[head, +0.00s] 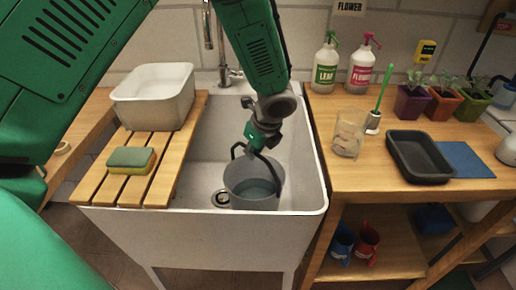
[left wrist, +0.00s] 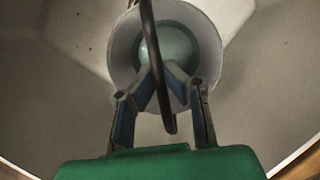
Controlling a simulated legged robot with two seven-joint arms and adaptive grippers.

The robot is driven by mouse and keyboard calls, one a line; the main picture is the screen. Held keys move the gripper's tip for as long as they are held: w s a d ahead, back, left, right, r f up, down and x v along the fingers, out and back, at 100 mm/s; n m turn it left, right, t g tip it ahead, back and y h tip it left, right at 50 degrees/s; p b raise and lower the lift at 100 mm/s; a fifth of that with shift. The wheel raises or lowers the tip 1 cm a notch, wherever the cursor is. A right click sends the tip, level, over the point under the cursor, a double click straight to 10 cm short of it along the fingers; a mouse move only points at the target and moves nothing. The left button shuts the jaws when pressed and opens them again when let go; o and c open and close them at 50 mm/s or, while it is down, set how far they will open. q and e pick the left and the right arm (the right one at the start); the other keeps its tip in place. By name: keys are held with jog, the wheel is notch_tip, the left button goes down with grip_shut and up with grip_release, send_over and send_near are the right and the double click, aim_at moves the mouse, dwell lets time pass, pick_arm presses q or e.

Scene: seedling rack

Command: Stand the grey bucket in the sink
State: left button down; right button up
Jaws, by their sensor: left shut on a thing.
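The grey bucket (head: 254,178) is inside the white sink (head: 312,190), near its front and to the right of the drain (head: 220,198). It looks upright and has a greyish-green inside. My left gripper (head: 258,142) is above the bucket, shut on its dark handle (head: 274,170). In the left wrist view the bucket (left wrist: 207,45) is below the gripper (left wrist: 160,82), and the handle (left wrist: 148,30) passes between the fingers. The bucket's base is hidden by its walls, so I cannot tell whether it touches the sink floor. My right gripper is not in view.
A slatted wooden board (head: 85,188) lies over the sink's left side, carrying a white basin (head: 155,100) and a sponge (head: 131,160). The tap (head: 222,60) is behind. The right bench holds a glass jar (head: 348,135), black tray (head: 420,158), bottles and potted seedlings.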

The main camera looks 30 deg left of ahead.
pick_arm(q)
jog(key=shift+d+x, duration=0.2)
jog(key=shift+x, duration=1.05)
jog(key=shift+d+f+b, duration=0.15)
jog(key=shift+f+b, duration=0.15)
jog(key=shift+d+r, duration=0.15)
jog(key=shift+d, duration=0.3)
jog(key=shift+s+d, duration=0.1)
jog(key=shift+d, duration=0.1)
jog(key=c, duration=2.1)
grip_release()
jog(key=shift+a+f, duration=0.1)
jog(key=shift+f, duration=0.1)
jog(key=o, duration=0.4)
jog(key=shift+a, duration=0.15)
jog(key=p+v, duration=0.2)
jog(key=v, duration=1)
jog(key=shift+a+r, duration=0.1)
jog(key=shift+a, duration=0.1)
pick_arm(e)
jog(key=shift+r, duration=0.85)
